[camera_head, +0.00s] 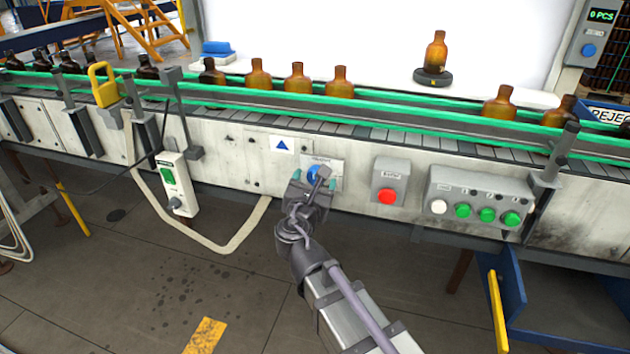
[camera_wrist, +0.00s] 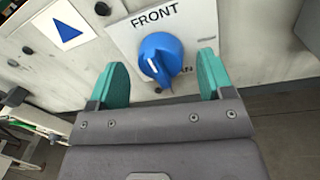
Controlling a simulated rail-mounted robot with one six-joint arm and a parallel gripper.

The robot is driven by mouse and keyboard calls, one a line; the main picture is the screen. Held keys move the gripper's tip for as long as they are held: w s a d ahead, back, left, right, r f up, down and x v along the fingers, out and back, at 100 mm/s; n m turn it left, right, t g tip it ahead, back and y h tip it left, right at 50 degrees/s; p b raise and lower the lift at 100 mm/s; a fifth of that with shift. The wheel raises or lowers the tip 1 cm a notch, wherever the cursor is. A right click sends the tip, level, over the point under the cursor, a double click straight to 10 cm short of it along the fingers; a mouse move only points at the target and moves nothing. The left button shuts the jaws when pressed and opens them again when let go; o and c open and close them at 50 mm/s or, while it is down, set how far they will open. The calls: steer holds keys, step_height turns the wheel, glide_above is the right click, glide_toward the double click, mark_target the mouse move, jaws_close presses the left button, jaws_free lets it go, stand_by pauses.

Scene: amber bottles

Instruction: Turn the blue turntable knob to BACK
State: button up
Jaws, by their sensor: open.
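The blue turntable knob (camera_wrist: 160,56) is on a white plate (camera_wrist: 188,20) on the conveyor's side panel. "FRONT" is printed above the knob; lettering below it is partly covered. A white mark on the knob points to its lower left side in the wrist view. In the head view the knob (camera_head: 314,172) is partly hidden behind my gripper (camera_head: 311,184). In the wrist view my gripper (camera_wrist: 163,80) is open, with one green fingertip on each side of the knob and gaps between. A bottle (camera_head: 436,52) stands on the black turntable (camera_head: 433,78).
A red button box (camera_head: 389,182) and a grey box with several buttons (camera_head: 478,199) are to the right on the panel. A switch box (camera_head: 178,184) hangs to the left. Several amber bottles stand on the conveyor (camera_head: 400,132) above.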

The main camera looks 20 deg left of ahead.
steer(key=shift+w, duration=0.55)
steer(key=c, duration=0.9)
